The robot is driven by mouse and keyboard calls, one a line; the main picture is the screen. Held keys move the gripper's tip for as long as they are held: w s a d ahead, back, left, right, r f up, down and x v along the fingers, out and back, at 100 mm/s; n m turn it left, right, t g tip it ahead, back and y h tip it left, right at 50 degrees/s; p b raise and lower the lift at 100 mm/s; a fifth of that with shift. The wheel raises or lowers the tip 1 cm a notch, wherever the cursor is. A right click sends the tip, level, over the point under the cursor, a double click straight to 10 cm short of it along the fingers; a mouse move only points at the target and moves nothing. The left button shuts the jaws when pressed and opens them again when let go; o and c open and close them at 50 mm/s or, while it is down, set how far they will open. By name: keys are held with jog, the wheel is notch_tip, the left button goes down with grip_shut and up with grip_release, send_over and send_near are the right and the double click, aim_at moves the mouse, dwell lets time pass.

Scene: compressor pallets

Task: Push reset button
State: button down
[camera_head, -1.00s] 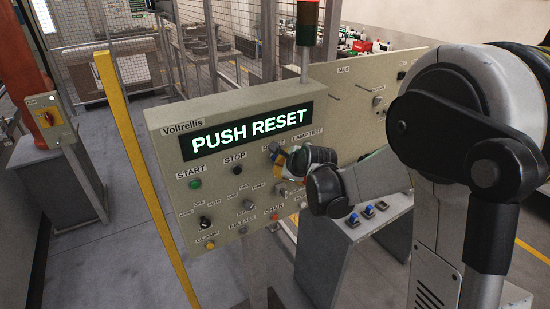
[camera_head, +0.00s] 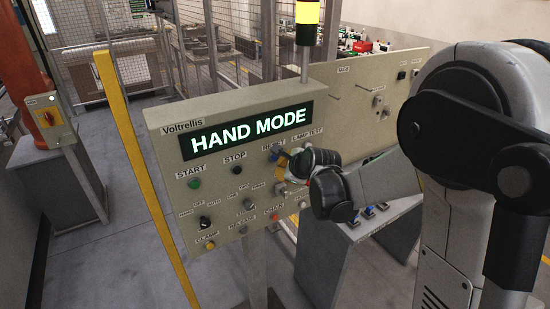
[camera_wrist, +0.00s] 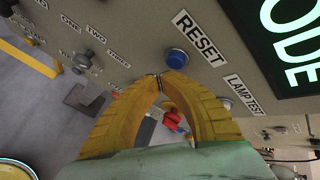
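The blue reset button (camera_wrist: 176,58) sits on the beige control panel (camera_head: 222,222) beside its RESET label (camera_wrist: 200,38). The panel's display (camera_head: 247,130) reads HAND MODE in lit letters. My gripper (camera_wrist: 161,77) has yellow fingers whose tips meet, with nothing held between them. In the wrist view the tips are just below the button, and I cannot tell whether they touch it. In the head view my gripper (camera_head: 282,164) is at the panel's right side and partly hides the controls there.
A signal tower (camera_head: 308,22) above the panel shows yellow. A green START button (camera_head: 194,183) and a black STOP button (camera_head: 238,170) are to the left. A yellow post (camera_head: 140,165) stands left of the panel. A second panel (camera_head: 375,105) stands behind right.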

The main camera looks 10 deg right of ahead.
jog(key=shift+s+d, duration=0.1)
jog(key=s, duration=0.2)
jog(key=s+d, duration=0.1)
jog(key=s, duration=0.2)
jog(key=shift+s+d, duration=0.3)
jog(key=shift+d, duration=0.05)
dwell(0.7)
jog(key=s+f+n+g+h+b, duration=0.1)
jog(key=s+f+n+b, duration=0.3)
jog(key=s+n+b, duration=0.3)
jog(key=s+f+n+g+b, duration=0.2)
jog(key=s+f+n+b, duration=0.3)
jog(key=s+n, duration=1)
jog(key=s+b, duration=0.2)
jog(key=s, duration=0.2)
jog(key=shift+s+a+f+h+b, duration=0.15)
jog(key=shift+s+a+h+b, duration=0.25)
